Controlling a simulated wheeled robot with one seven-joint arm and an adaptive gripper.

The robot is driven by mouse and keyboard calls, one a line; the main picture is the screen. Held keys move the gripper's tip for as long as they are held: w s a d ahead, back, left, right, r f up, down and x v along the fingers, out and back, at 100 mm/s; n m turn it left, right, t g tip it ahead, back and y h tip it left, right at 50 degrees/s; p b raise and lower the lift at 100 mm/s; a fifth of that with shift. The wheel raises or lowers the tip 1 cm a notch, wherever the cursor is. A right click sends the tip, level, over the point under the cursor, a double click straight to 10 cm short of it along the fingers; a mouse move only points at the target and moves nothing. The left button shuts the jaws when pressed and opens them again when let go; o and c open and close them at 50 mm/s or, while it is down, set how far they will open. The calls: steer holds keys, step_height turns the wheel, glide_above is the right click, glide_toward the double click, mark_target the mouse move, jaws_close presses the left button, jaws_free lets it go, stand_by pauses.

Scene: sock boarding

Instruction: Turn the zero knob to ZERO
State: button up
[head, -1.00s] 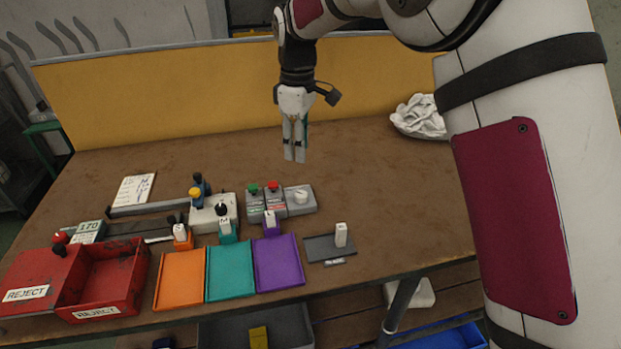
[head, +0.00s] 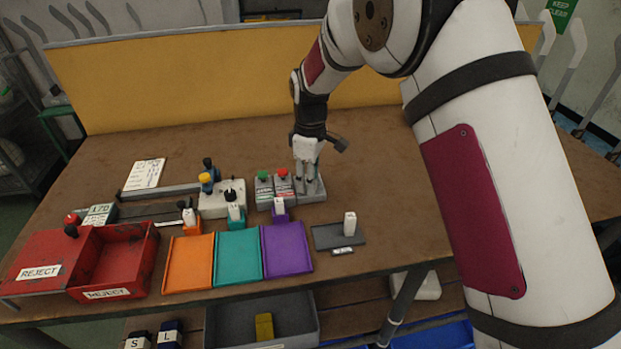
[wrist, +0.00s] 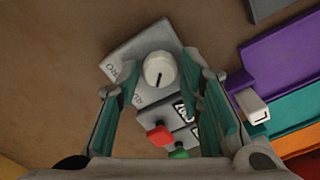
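The zero knob (wrist: 160,70) is a round white knob with a short black pointer line, on a grey box (wrist: 126,50). In the wrist view the line runs from near the knob's middle toward the bottom, roughly to the partly legible lettering that begins "RU". Other small lettering sits to its left on the box. My gripper (wrist: 160,62) is open, with one finger on each side of the knob; I cannot tell whether either touches it. In the head view my gripper (head: 308,182) points down over the grey box (head: 318,197), and its fingers mostly hide the knob.
A green button (head: 263,176) and a red button (head: 282,174) stand on boxes just left of the knob. Orange (head: 190,262), teal (head: 238,257) and purple (head: 287,249) trays lie in front, with a dark tray (head: 325,238) to their right. Red reject bins (head: 115,262) stand at left.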

steer(key=shift+f, duration=0.1)
jaws_close()
steer(key=shift+m, duration=0.3)
steer(key=m, duration=0.8)
steer(key=shift+m, duration=0.4)
steer(key=m+p, duration=0.1)
steer(key=m, duration=0.3)
steer(key=shift+m+p, duration=0.3)
steer(key=shift+m, duration=1.9)
